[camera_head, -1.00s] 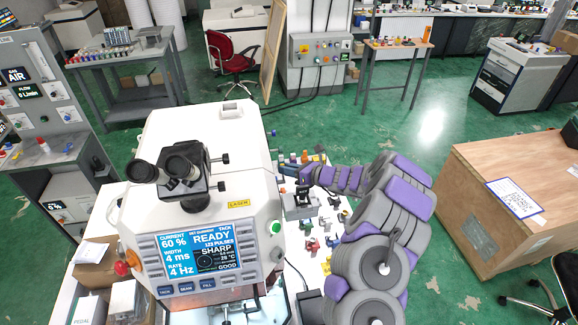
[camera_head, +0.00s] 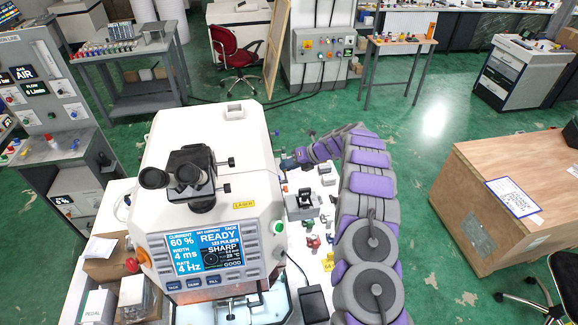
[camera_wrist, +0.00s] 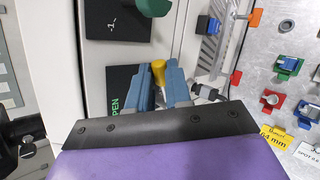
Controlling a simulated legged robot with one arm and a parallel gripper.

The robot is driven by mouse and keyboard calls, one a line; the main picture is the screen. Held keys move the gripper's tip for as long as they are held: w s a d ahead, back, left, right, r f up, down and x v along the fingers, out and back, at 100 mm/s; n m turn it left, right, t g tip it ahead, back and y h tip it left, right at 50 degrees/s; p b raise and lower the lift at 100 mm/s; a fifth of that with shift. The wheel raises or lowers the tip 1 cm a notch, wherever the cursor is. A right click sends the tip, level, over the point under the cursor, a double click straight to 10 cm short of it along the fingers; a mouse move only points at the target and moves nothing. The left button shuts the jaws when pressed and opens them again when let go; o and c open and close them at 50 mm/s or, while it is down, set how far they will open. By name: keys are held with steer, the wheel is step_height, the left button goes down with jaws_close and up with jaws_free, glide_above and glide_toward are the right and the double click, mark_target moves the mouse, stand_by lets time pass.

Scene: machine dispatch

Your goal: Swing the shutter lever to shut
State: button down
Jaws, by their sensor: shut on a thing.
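The shutter lever (camera_wrist: 159,71) shows in the wrist view as a yellow handle in front of a black plate (camera_wrist: 122,82) on the pale machine side. The letters "PEN" can be read on this plate; the rest of the label is covered. My gripper (camera_wrist: 162,86) has its two blue fingers on either side of the yellow handle and is shut on it. The lever's base is hidden between the fingers. In the head view my gripper (camera_head: 288,163) is at the right side of the white laser machine (camera_head: 205,130), where the lever cannot be made out.
Above the plate in the wrist view is a green knob (camera_wrist: 153,5) on another black plate. A metal board with small colored parts (camera_wrist: 289,66) lies to the right. In the head view a grey fixture (camera_head: 302,204) stands beside the machine, and a wooden crate (camera_head: 500,230) stands right.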

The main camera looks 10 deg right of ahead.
steer(key=shift+w+f+m+g, duration=0.3)
steer(key=shift+f+g, duration=0.1)
steer(key=shift+g, duration=0.2)
steer(key=shift+f+g, duration=0.25)
steer(key=shift+g, duration=0.05)
steer(key=shift+w+f+m+g+b, duration=0.1)
steer(key=shift+m+g+b, duration=0.2)
steer(key=shift+b, duration=0.05)
stand_by(0.4)
steer(key=c, duration=1.1)
jaws_free()
steer(key=shift+w, duration=0.15)
steer(key=shift+o, duration=0.2)
steer(key=shift+d, duration=0.1)
steer(key=shift+s+r+t, duration=0.25)
steer(key=shift+r+t, duration=0.05)
steer(key=shift+t, duration=0.1)
